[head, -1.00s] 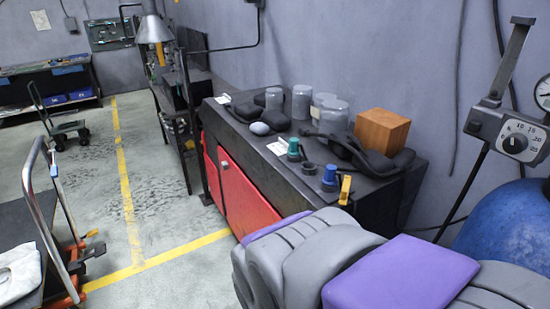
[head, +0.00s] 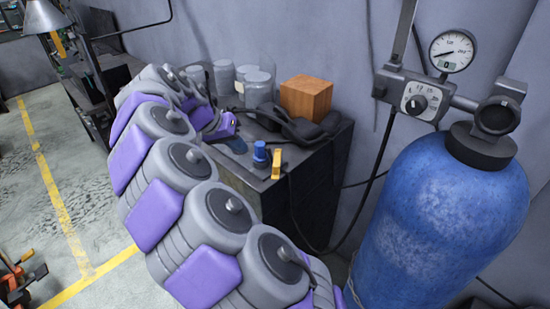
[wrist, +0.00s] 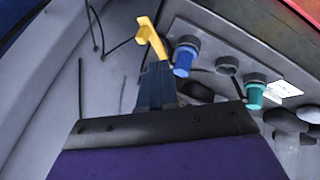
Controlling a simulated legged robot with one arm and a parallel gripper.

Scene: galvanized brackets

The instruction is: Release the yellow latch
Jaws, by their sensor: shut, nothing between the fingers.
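The yellow latch (head: 277,163) stands near the bench's front edge, just right of a blue knob (head: 260,154). In the wrist view the latch (wrist: 152,38) is a bent yellow handle above my gripper's tips. My gripper (wrist: 157,68) shows there as a dark, closed pair of fingers with nothing between them. Its tips line up with the latch's lower end; I cannot tell whether they touch. In the head view my gripper (head: 236,145) is low over the bench, left of the knob and apart from the latch. My arm hides part of the bench.
A green knob (wrist: 254,96) is right of the blue one. A blue tank (head: 440,225) with a gauge (head: 452,50) stands at the right.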

